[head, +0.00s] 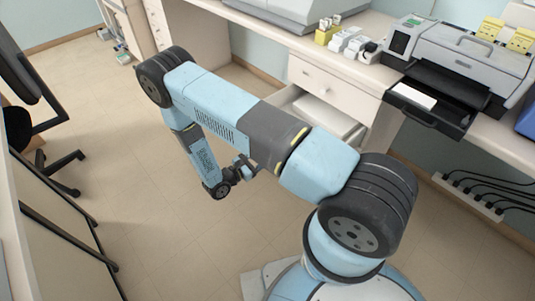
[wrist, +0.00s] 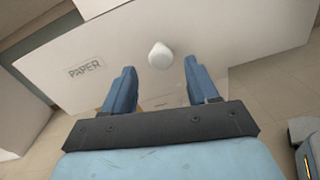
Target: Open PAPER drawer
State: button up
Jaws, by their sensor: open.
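The PAPER drawer's pale front (wrist: 215,30) fills the upper part of the wrist view, with its label (wrist: 86,68) at left and a white round knob (wrist: 160,56) near the middle. My gripper (wrist: 160,70) is open, with one blue finger on each side of the knob and gaps to both. I cannot tell how deep the knob sits between the tips. In the head view, my gripper (head: 247,166) is beside the cabinet. A lower drawer (head: 331,113) stands pulled out there, pale inside; my arm hides its front, so its label does not show.
A closed drawer with a knob (head: 323,91) is above the pulled-out one. The counter (head: 345,45) holds a grey machine (head: 465,65) with a dark tray and small boxes (head: 350,42). An office chair (head: 40,145) stands at left. The floor (head: 130,160) between is clear.

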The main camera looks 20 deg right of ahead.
jog(key=v, duration=1.1)
jog(key=shift+a, duration=0.1)
jog(key=w+d+r+m+g+y, duration=0.1)
jog(key=d+r+m+g+y, duration=0.2)
jog(key=r, duration=0.8)
jog(key=d+r+m+g+y, duration=0.1)
jog(key=d+r+m+g, duration=0.3)
jog(key=r, duration=0.6)
jog(key=w+d+r+m+g+y, duration=0.1)
jog(key=d+r+m+g+y, duration=0.3)
jog(key=r, duration=0.7)
jog(key=s+d+r+m+t+y, duration=0.2)
jog(key=s+r+m+t, duration=0.1)
jog(key=s+r, duration=0.3)
jog(key=s+d+r+m+t+y, duration=0.3)
jog(key=s+r, duration=0.4)
jog(key=r, duration=0.3)
jog(key=s+d+r+m+t+y, duration=0.2)
jog(key=s+r+m+t+y, duration=0.1)
jog(key=s+r, duration=0.3)
notch_tip(320, 180, up, 2)
jog(key=shift+s+d+r+m, duration=0.15)
jog(key=shift+s+d+m, duration=0.25)
jog(key=shift+m, duration=0.2)
